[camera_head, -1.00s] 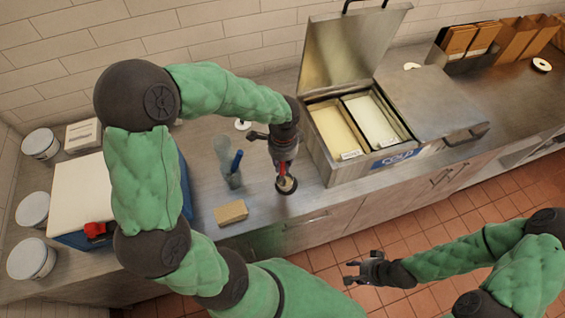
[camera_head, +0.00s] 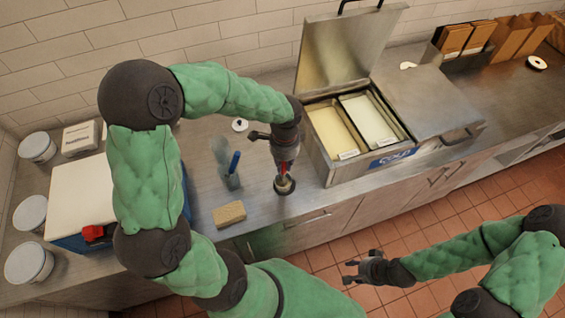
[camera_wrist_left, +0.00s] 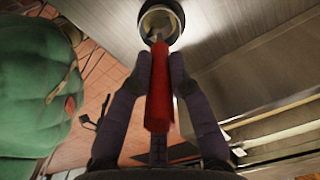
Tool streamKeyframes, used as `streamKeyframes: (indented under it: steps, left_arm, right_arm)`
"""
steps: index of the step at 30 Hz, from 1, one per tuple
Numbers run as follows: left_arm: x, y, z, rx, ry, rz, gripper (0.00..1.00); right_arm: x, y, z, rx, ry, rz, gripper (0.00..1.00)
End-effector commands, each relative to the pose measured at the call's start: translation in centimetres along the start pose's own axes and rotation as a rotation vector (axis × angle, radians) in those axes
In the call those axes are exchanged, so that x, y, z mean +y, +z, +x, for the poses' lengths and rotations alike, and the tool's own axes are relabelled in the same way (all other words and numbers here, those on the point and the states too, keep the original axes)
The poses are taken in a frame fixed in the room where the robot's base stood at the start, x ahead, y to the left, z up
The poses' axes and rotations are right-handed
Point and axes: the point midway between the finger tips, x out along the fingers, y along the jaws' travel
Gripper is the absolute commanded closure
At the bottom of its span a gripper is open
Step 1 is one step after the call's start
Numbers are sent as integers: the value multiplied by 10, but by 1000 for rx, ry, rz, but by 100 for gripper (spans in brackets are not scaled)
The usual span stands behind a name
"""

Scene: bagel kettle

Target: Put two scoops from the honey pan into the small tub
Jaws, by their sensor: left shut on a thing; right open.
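My left gripper (camera_head: 283,158) is shut on the red handle of a scoop (camera_wrist_left: 159,88) and points down over the counter's front part. The scoop's lower end is at the small dark-rimmed tub (camera_head: 285,187); the left wrist view shows the round tub (camera_wrist_left: 160,22) at the handle's far end. I cannot tell how deep the scoop's head sits or what it holds. In the open cold box, a pale yellow pan (camera_head: 332,130) lies left of a whiter pan (camera_head: 371,120); their small labels are unreadable, so which is honey is unclear. My right gripper (camera_head: 349,272) is open and empty over the floor.
The cold box's raised lid (camera_head: 340,45) stands behind the pans. A clear container with a blue-handled tool (camera_head: 233,175) and a tan sponge (camera_head: 229,213) are left of the tub. White lidded tubs (camera_head: 30,213) line the far left.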

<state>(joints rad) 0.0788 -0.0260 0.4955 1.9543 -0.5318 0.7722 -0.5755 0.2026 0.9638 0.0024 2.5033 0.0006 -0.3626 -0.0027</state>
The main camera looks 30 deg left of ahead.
Motion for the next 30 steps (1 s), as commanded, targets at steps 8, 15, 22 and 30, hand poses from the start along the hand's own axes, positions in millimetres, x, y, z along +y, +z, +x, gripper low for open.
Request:
streamKeyframes:
  steps: [8, 15, 22, 30]
  left_arm:
    - [0, 0, -10, 1, -1, 0, 100]
    - [0, 0, -25, 1, -1, -1, 100]
    - [0, 0, -39, 1, -1, -1, 100]
    - [0, 1, -55, 1, -1, -1, 100]
  right_arm:
    - [-3, 0, -8, 0, 0, 0, 56]
    - [-7, 1, -20, 0, 0, 0, 56]
    - [-11, 1, -30, 0, 0, 0, 56]
    - [-15, 2, -43, 0, 0, 0, 56]
